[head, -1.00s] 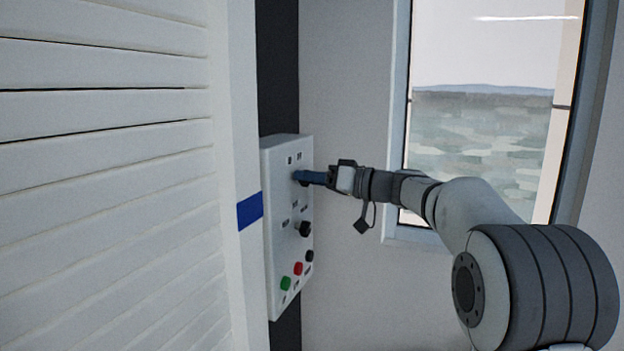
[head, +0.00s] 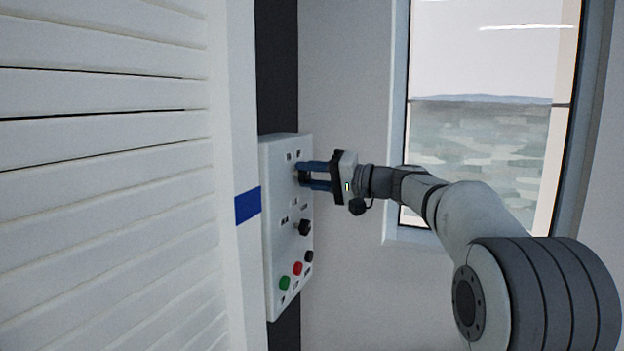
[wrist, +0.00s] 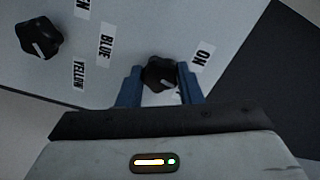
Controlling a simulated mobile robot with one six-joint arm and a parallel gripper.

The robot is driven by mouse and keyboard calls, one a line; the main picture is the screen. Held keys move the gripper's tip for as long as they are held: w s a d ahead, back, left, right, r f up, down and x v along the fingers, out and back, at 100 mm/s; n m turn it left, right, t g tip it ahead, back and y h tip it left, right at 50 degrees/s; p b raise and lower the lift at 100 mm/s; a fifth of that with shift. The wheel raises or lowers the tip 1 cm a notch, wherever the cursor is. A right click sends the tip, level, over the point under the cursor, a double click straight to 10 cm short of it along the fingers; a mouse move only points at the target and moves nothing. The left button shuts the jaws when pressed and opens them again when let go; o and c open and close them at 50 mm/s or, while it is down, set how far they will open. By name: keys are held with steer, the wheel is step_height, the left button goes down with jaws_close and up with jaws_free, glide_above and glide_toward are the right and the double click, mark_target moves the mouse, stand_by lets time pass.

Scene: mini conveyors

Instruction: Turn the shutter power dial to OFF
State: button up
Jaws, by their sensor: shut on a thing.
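The white control panel (head: 278,190) is mounted on the wall. In the wrist view, a black lobed dial (wrist: 160,72) sits between the two blue fingers of my gripper (wrist: 160,86), beside a label (wrist: 202,55) reading ON. My gripper (head: 304,174) is shut on this dial at the upper part of the panel. In the head view the fingers stand one above the other and mostly hide the dial. Its pointer is too unclear to read, and no OFF label is visible.
A second black dial (wrist: 38,38) has BLUE and YELLOW labels; it also shows lower on the panel (head: 304,228). Below are a black button (head: 309,256), a red button (head: 297,268) and a green button (head: 284,283). White shutter slats (head: 100,180) stand left, a window (head: 480,150) right.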

steer(key=m, duration=0.3)
steer(key=shift+m, duration=0.5)
steer(key=o, duration=1)
steer(key=shift+c, duration=0.2)
steer(key=b+v, duration=0.1)
steer(key=v, duration=0.6)
steer(key=shift+d+b, duration=0.3)
steer(key=shift+d, duration=0.05)
steer(key=shift+s, duration=0.1)
